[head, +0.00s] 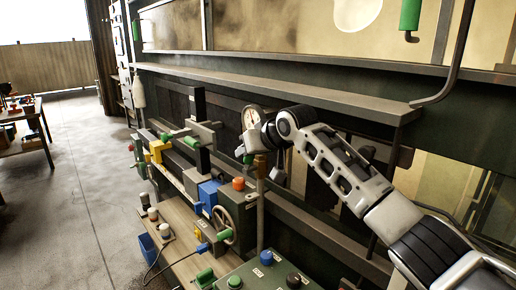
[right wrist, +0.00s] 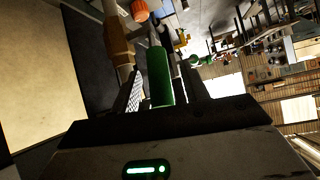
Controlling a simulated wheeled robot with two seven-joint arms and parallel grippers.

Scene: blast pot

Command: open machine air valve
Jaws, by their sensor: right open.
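A green lever handle (right wrist: 160,77), which looks like the air valve's, lies between the fingers of my right gripper (right wrist: 164,72) in the right wrist view. The fingers stand apart on both sides of it, and I see no clear contact. In the head view my right arm comes in from the right, and its gripper (head: 247,146) is at the machine front, below a round gauge (head: 251,117). A bit of green (head: 240,151) shows at its fingers there. The valve body is mostly hidden by the gripper. My left gripper is not in view.
A brown post (head: 260,205) stands close below my right gripper. A long ledge (head: 280,88) runs above. The floor at left is open.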

